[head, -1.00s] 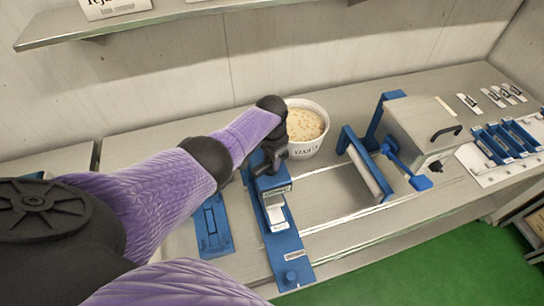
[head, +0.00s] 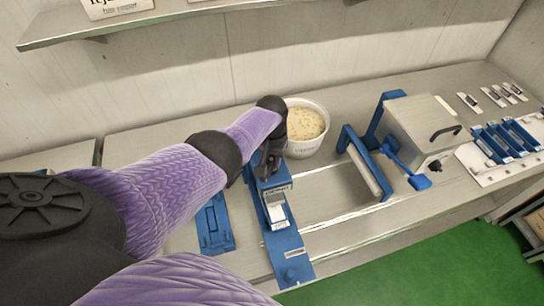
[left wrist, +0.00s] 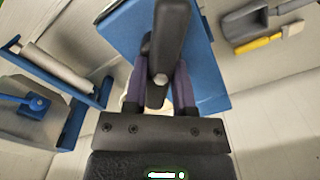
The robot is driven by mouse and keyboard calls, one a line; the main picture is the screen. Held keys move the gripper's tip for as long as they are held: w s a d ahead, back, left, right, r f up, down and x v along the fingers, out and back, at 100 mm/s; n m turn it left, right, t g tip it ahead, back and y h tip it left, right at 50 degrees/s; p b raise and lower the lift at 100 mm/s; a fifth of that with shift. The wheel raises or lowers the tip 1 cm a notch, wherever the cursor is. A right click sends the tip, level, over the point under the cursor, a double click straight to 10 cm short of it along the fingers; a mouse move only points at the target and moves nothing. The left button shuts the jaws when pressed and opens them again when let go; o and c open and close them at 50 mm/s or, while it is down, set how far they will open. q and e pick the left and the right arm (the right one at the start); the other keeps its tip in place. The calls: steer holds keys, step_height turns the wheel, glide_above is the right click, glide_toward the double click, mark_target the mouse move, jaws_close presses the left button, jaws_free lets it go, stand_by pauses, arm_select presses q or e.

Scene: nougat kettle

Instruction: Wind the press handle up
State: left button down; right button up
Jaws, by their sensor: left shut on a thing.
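My left gripper (left wrist: 160,95) is shut on a dark handle (left wrist: 172,30) with a silver pivot, seen between its fingers in the left wrist view. A blue plate (left wrist: 122,28) lies behind the handle. In the head view my left gripper (head: 270,160) is over the far end of the long blue press (head: 285,242), and hides the handle and that end. A small white block (head: 277,212) sits on the press, near a dark label. My right gripper is not in view.
A white tub (head: 307,128) of pale speckled mix stands just behind the press. A blue frame with a roller (head: 368,170) and a grey box (head: 420,128) stand to the right. A flat blue piece (head: 213,228) lies to the left. Bare counter lies between press and roller.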

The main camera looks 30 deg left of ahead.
mark_target(272, 158)
arm_select(q)
steer(key=shift+w+r, duration=0.1)
steer(key=shift+c, duration=2.2)
jaws_free()
step_height(272, 158, up, 9)
steer(key=p, duration=0.5)
steer(key=shift+r, duration=0.4)
